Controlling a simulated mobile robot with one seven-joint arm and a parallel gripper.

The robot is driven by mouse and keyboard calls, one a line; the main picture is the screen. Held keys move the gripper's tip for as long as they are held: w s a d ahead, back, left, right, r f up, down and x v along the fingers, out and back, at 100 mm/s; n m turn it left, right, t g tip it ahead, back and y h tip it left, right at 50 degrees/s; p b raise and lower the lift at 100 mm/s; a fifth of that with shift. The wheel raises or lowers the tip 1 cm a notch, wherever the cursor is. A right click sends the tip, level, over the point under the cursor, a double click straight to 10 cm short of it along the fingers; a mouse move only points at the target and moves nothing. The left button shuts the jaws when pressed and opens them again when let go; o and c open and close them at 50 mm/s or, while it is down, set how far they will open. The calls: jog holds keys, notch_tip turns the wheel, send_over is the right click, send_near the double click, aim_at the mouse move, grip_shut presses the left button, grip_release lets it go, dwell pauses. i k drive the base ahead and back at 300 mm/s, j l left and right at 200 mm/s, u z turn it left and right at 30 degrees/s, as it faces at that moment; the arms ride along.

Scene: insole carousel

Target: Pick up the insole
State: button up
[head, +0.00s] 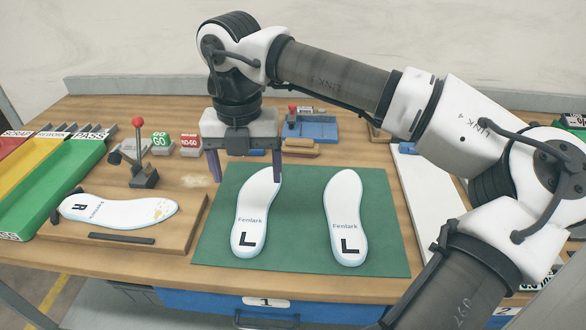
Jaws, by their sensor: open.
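Two white insoles marked "Fenlark" and "L" lie on a green mat (301,252): a left one (257,207) and a right one (345,210). A third white insole (125,211), marked "R", lies on a wooden board (180,226) at the left, with a brownish patch near its right end. My gripper (246,180) is open and points down at the back left of the mat. Its right finger overlaps the toe end of the left "L" insole in the picture; I cannot tell its height or whether it touches. Nothing is between the fingers.
A red-knobbed lever clamp (141,160) stands behind the wooden board. Green and red GO/NO-GO blocks (176,145) stand behind. Red, yellow and green chutes (58,185) fill the left edge. A blue fixture (314,129) is at the back. My arm covers the right side.

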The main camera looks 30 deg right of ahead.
aim_at(342, 200)
jog(key=z, duration=1.05)
